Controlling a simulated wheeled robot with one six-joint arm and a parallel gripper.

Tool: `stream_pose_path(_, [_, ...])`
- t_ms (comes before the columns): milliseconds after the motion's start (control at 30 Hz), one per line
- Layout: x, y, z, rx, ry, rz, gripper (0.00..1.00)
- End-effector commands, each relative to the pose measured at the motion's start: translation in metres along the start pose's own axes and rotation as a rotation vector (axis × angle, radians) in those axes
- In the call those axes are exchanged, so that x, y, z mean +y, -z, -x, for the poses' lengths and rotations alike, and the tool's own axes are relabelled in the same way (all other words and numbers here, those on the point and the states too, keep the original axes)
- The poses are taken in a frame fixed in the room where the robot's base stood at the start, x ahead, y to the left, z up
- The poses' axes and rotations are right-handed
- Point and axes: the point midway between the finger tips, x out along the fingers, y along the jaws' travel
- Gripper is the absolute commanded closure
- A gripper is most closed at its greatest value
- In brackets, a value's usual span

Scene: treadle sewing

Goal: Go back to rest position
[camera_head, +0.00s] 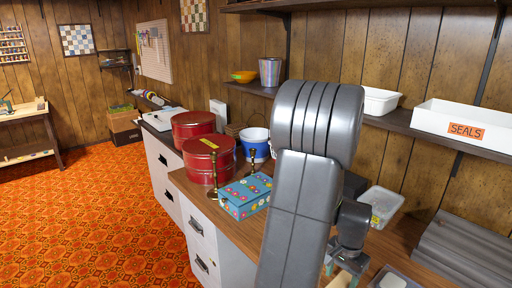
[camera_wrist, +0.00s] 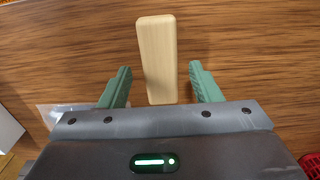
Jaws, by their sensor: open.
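My gripper (camera_wrist: 160,72) is open, its two green fingers apart in the wrist view. A pale wooden block (camera_wrist: 155,40) lies on the brown wood-grain worktop (camera_wrist: 80,50) between and beyond the fingers, with a gap to each finger. In the head view my grey arm fills the middle and right of centre, and my gripper (camera_head: 346,266) is low over the worktop (camera_head: 258,262), partly cut off by the bottom edge.
A blue flowered box (camera_head: 245,197), brass candlesticks (camera_head: 214,178), red tins (camera_head: 208,158) and a blue-white pot (camera_head: 256,143) stand left of my arm. A clear tub (camera_head: 383,203) stands right. Above is a shelf with a SEALS box (camera_head: 465,122). Orange carpet (camera_head: 110,220) is open at left.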

Motion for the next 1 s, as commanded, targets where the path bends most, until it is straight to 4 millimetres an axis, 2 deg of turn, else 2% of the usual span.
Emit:
stream_pose_path(133, [0.0,0.0,0.006,0.0,0.0,0.0,0.42])
stream_pose_path(467, [0.0,0.0,0.005,-0.001,-0.001,0.0,0.42])
stream_pose_path(567, [0.0,0.0,0.0,-0.003,-0.001,0.0,0.42])
stream_pose_path(767, [0.001,-0.001,-0.028,-0.006,-0.003,0.0,0.42])
stream_pose_path(1000, [0.0,0.001,0.022,0.004,0.002,0.0,0.42])
